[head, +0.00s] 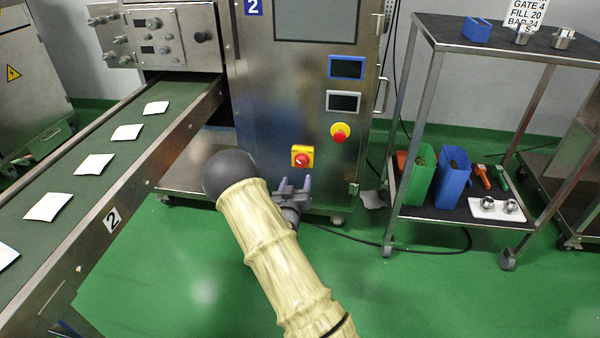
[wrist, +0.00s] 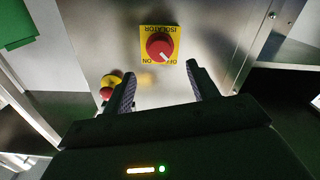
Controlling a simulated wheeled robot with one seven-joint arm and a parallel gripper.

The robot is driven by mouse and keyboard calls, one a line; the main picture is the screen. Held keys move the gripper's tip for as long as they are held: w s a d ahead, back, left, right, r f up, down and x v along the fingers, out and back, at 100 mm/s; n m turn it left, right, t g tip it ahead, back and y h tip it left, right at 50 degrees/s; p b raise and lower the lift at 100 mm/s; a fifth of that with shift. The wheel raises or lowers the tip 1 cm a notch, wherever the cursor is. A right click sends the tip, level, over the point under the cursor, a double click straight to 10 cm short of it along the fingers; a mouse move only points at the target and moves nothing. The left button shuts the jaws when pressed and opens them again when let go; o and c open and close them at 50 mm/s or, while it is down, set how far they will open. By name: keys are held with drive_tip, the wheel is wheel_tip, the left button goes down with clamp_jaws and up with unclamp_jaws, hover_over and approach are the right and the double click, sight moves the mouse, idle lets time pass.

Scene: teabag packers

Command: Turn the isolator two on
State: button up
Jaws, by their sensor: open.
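The isolator (head: 302,157) is a red rotary knob on a yellow plate, low on the front of the steel machine marked 2 (head: 290,100). In the wrist view the isolator knob (wrist: 160,47) is upright ahead, with ON and OFF lettering along the plate's lower edge. Its white mark points to the lower right, towards the OFF lettering. My gripper (head: 294,187) is open and empty, in front of and just below the isolator in the head view. In the wrist view my gripper's fingertips (wrist: 161,73) are apart, below the knob and not touching it.
A red emergency button on yellow (head: 340,132) sits up and right of the isolator. A conveyor (head: 110,180) with white packets runs along the left. A steel trolley (head: 440,215) with bins and tools stands at the right. Green floor is clear in front.

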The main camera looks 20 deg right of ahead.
sight(301, 164)
drive_tip(key=b+x, duration=0.3)
drive_tip(key=x, duration=0.4)
drive_tip(key=shift+f, duration=0.15)
drive_tip(key=shift+w+d, duration=0.35)
drive_tip(key=shift+w, duration=0.1)
drive_tip(key=c, duration=1)
